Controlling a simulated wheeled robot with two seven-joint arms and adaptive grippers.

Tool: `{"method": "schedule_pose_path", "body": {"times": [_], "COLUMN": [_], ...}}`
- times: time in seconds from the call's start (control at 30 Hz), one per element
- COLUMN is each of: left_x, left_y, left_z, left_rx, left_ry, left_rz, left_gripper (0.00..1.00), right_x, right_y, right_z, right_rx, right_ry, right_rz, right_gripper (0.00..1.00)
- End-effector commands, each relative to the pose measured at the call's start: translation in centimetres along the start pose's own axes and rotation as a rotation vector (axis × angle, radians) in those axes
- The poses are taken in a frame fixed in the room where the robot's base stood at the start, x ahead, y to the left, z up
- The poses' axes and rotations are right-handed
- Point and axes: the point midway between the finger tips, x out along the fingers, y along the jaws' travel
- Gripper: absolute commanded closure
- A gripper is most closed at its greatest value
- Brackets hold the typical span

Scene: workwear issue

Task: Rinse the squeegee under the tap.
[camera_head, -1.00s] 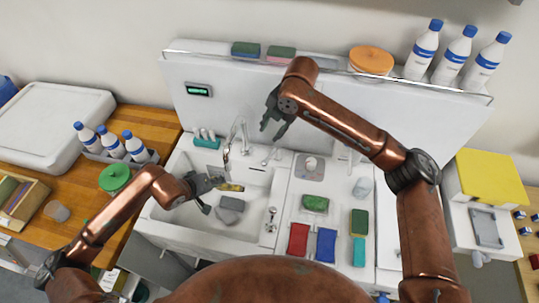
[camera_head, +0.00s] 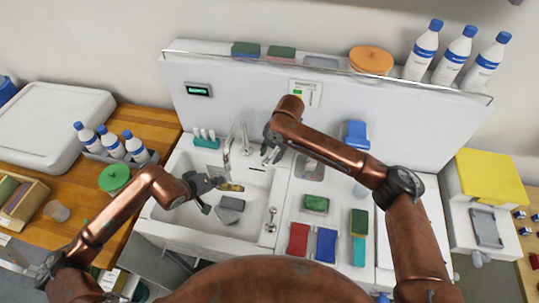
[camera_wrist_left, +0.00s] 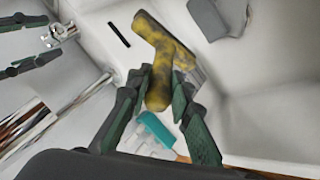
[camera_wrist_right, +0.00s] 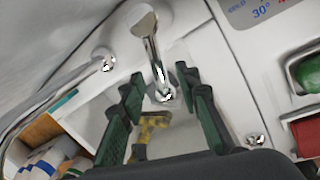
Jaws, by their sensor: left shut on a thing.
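The squeegee (camera_head: 230,187), with a yellow, dark-stained handle and head, is in my left gripper (camera_head: 208,190). In the left wrist view the fingers close on the handle of the squeegee (camera_wrist_left: 165,60), with its head pointing away. It is over the white sink basin (camera_head: 177,212). The chrome tap (camera_head: 228,152) stands at the back of the basin, its spout just above the squeegee in the head view; I see no clear water stream. My right gripper (camera_head: 270,152) is open just right of the tap. The tap (camera_wrist_right: 152,55) shows between its fingers in the right wrist view.
A grey block (camera_head: 231,205) lies in the basin. A teal rack (camera_head: 206,141) is at its back left, and a chrome knob (camera_head: 271,222) at its right edge. Green, red and blue cloths or pads (camera_head: 326,245) lie on the right counter. Bottles (camera_head: 111,141) stand at left.

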Motion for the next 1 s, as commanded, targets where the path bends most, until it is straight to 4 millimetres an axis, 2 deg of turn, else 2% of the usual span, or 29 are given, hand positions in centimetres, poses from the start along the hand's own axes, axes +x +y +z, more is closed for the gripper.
{"method": "schedule_pose_path", "body": {"times": [0.37, 0.8, 1.0], "left_x": [-0.04, -0.03, -0.03], "left_y": [0.05, 0.06, 0.06], "left_z": [-0.05, -0.05, -0.05], "left_rx": [0.000, 0.000, 0.000], "left_ry": [0.001, 0.001, 0.001], "left_rz": [0.001, 0.001, 0.001], "left_gripper": [1.00, 1.00, 1.00], "right_x": [0.52, 0.49, 0.48], "right_y": [0.01, 0.00, 0.00], "right_z": [-0.02, 0.00, 0.00], "right_rx": [0.000, 0.000, 0.000], "right_ry": [0.000, 0.000, 0.000], "right_rz": [0.000, 0.000, 0.001], "right_gripper": [0.71, 1.00, 1.00]}}
